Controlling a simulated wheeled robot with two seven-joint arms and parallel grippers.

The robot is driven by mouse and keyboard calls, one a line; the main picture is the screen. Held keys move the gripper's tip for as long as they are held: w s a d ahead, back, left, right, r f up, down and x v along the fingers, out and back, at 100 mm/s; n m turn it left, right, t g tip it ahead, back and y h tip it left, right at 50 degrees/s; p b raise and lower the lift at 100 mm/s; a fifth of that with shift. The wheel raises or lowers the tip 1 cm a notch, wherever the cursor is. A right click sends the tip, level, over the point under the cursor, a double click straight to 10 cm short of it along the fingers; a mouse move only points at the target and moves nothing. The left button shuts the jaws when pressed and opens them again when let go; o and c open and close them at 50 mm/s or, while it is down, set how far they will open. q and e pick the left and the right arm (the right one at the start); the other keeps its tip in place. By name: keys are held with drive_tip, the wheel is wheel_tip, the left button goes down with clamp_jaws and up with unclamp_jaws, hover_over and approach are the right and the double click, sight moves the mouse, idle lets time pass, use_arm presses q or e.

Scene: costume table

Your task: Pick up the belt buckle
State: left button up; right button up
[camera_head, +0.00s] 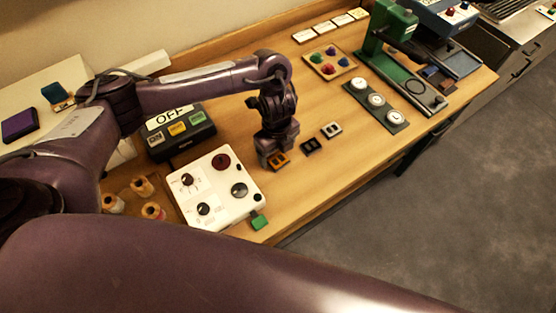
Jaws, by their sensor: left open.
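Three small buckle-like frames lie in a slanting row on the wooden table: a gold-orange buckle (279,161), a black buckle (311,146) and a silver-grey buckle (332,130). The frames do not show which of them is the belt buckle meant. My left gripper (271,154) points down at the gold-orange buckle, the nearest of the row. It is open and partly covers that buckle's far side. I cannot tell whether the fingers touch it. The other two buckles are uncovered, to the right. My right gripper is not in view.
A white panel with knobs (216,211) and a green tab (258,221) stand left of the gripper. A dark box marked OFF (178,128) is behind it. Dials on a grey plate (393,117) and a green press (384,40) stand to the right. Spools (153,211) sit lower left.

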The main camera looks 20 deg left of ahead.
sight(278, 161)
use_arm(q)
wheel_tip(278, 161, down, 3)
drive_tip(key=shift+w+r+b, duration=0.1)
drive_tip(key=shift+b, duration=0.3)
drive_tip(key=c, duration=1.1)
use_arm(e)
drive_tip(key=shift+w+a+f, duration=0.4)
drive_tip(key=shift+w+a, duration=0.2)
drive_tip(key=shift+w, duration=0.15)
use_arm(q)
drive_tip(key=shift+r, duration=0.1)
